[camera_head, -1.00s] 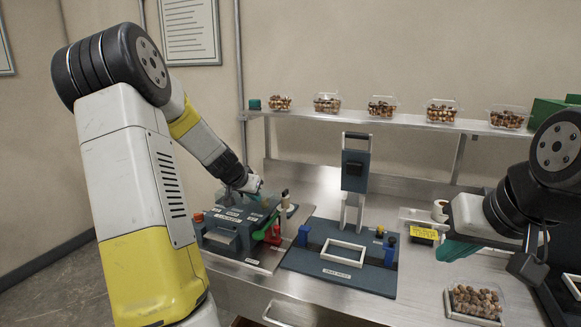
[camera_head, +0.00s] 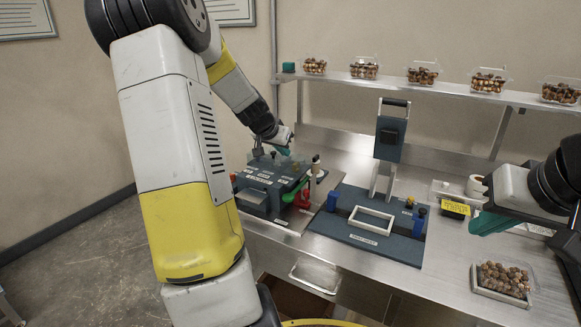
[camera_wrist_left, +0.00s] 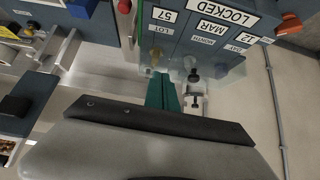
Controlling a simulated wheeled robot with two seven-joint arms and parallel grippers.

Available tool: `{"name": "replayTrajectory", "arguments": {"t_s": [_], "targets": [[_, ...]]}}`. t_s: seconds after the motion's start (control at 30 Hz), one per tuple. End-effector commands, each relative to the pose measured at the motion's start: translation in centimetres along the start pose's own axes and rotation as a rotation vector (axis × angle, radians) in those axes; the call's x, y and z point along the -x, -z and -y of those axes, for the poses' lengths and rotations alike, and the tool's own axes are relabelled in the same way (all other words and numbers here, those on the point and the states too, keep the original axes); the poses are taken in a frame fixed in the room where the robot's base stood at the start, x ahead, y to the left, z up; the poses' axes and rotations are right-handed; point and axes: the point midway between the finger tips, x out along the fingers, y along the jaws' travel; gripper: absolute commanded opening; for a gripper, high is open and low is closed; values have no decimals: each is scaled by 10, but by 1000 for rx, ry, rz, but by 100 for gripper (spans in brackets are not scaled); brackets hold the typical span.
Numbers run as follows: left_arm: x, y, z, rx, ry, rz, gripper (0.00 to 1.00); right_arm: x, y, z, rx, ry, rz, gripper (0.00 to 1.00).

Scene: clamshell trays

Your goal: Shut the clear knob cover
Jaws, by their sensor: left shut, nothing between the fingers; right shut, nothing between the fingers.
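The blue-grey coder box (camera_head: 262,193) stands at the left of the bench. Its labels, LOCKED among them, show in the left wrist view (camera_wrist_left: 212,30). The clear knob cover (camera_wrist_left: 215,78) is a faint transparent sheet by the knobs; how far it is open I cannot tell. My right gripper (camera_head: 488,223) is shut and empty at the right.
A green lever (camera_head: 295,190) and a red part (camera_head: 303,199) stand at the box's right side. A blue press station (camera_head: 345,240) with a white frame is right of it. A clamshell of nuts (camera_head: 502,281) sits at front right. A shelf (camera_head: 430,88) holds several more.

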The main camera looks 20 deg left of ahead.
Motion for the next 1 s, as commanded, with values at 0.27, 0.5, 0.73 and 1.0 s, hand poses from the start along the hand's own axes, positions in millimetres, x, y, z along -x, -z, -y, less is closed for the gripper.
{"name": "replayTrajectory", "arguments": {"t_s": [0.27, 0.5, 0.73, 1.0], "targets": [[12, -30, 2, 6, 4, -1, 0, 0, 0, 0, 0, 0, 0, 0], [21, -54, 1, 6, 4, -2, 0, 0, 0, 0, 0, 0, 0, 0], [28, -72, 1, 4, 4, -3, 0, 0, 0, 0, 0, 0, 0, 0], [32, -83, -1, 1, 3, -4, 0, 0, 0, 0, 0, 0, 0, 0]]}}
